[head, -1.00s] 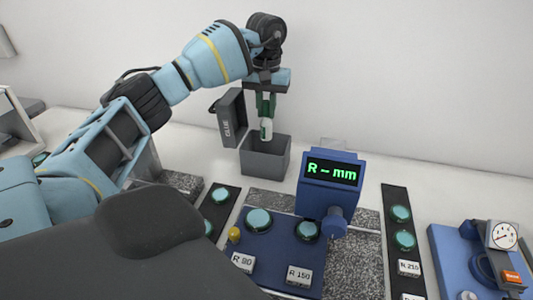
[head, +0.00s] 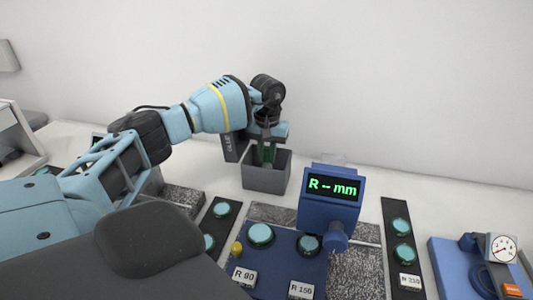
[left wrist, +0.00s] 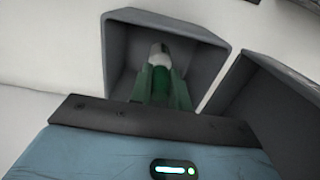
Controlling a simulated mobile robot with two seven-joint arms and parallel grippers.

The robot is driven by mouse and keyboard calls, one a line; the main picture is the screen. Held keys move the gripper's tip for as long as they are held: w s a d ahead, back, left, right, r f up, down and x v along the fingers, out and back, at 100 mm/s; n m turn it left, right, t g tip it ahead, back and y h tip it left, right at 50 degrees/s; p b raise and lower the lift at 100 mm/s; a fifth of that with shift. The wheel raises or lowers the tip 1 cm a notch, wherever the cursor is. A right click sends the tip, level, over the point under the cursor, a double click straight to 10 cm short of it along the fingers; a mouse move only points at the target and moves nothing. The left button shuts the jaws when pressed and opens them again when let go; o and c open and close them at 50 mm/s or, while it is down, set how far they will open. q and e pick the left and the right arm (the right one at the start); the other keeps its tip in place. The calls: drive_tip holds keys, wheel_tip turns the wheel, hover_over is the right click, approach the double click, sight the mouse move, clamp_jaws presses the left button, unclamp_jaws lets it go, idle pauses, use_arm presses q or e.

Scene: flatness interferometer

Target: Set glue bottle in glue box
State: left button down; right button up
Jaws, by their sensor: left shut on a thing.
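The glue box (head: 265,178) is a grey open-topped box at the back of the bench. The bottle's lower end and any contact with the box floor cannot be made out. My right gripper is not in view.
A blue device with an R-mm display (head: 333,187) stands right of the box. In front are a blue plate (head: 280,262) with round glass pieces and a dark strip (head: 403,245) with more. A dial gauge (head: 502,248) is at far right. A wall rises behind.

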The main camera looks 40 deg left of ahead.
use_arm(q)
drive_tip(key=shift+f, duration=0.15)
drive_tip(key=c, duration=1.3)
unclamp_jaws()
wheel_tip(320, 180, up, 12)
drive_tip(key=shift+r+b, duration=0.15)
drive_tip(key=shift+b, duration=0.35)
